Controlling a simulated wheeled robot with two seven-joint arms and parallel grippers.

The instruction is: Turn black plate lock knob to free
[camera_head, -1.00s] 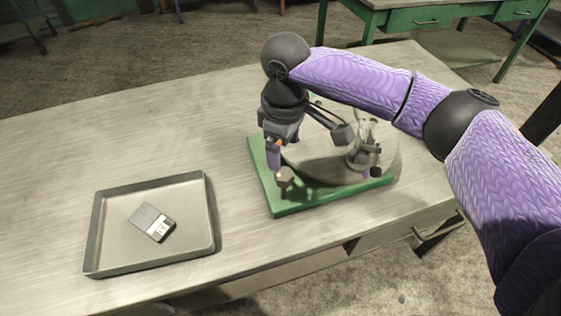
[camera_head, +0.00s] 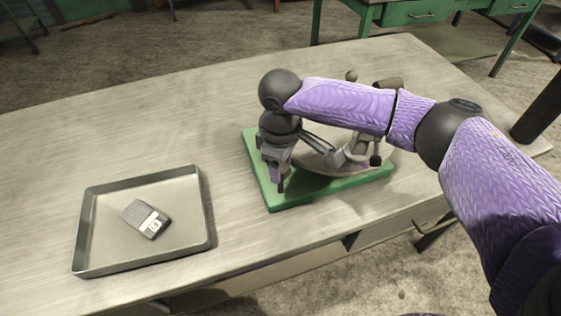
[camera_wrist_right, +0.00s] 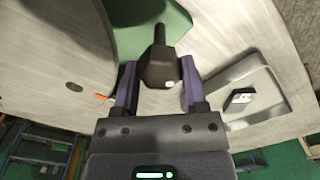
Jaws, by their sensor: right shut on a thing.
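My right gripper (camera_head: 277,178) points down at the near left corner of the green base (camera_head: 290,201). In the right wrist view its two purple fingers (camera_wrist_right: 160,76) are closed on both sides of a black knob (camera_wrist_right: 159,52) with a narrow stem and a wider angular body. In the head view the knob is mostly hidden by the gripper. A round grey plate (camera_head: 310,160) sits on the green base, with metal fittings (camera_head: 363,147) on its right side. My right forearm covers much of the plate. My left gripper is not in view.
A grey metal tray (camera_head: 88,232) lies on the left of the workbench (camera_head: 150,120), holding a small grey-and-white box (camera_head: 146,219). The bench between tray and green base is clear. A green desk (camera_head: 410,14) stands behind.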

